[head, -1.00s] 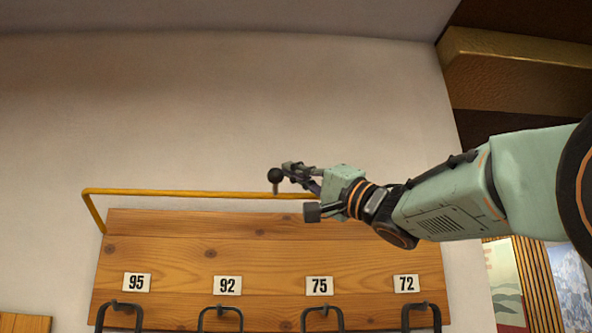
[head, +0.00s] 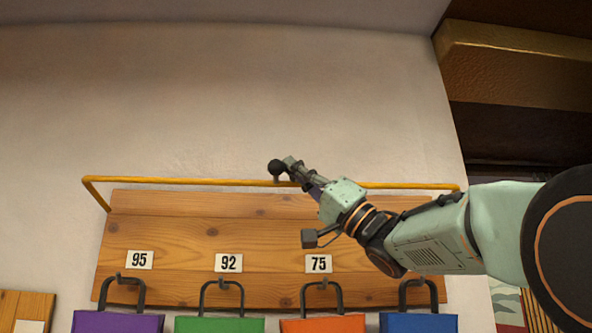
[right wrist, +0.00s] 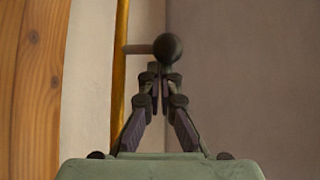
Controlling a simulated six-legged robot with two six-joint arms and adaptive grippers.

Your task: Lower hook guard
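The hook guard is a yellow bar (head: 180,181) along the top of the wooden hook board (head: 165,233), raised above the hooks. A black knob (head: 277,168) on a short stem sticks out from the bar's middle. My right gripper (head: 290,164) is at the knob from its right. In the right wrist view the fingers (right wrist: 160,76) are drawn together, with tips just short of the knob (right wrist: 168,48) and its stem; I see nothing clearly between them. Whether they touch the knob is unclear. The yellow bar (right wrist: 120,75) runs left of the fingers. My left gripper is not in view.
Number labels (head: 228,263) sit above. The wall (head: 200,100) above the bar is clear.

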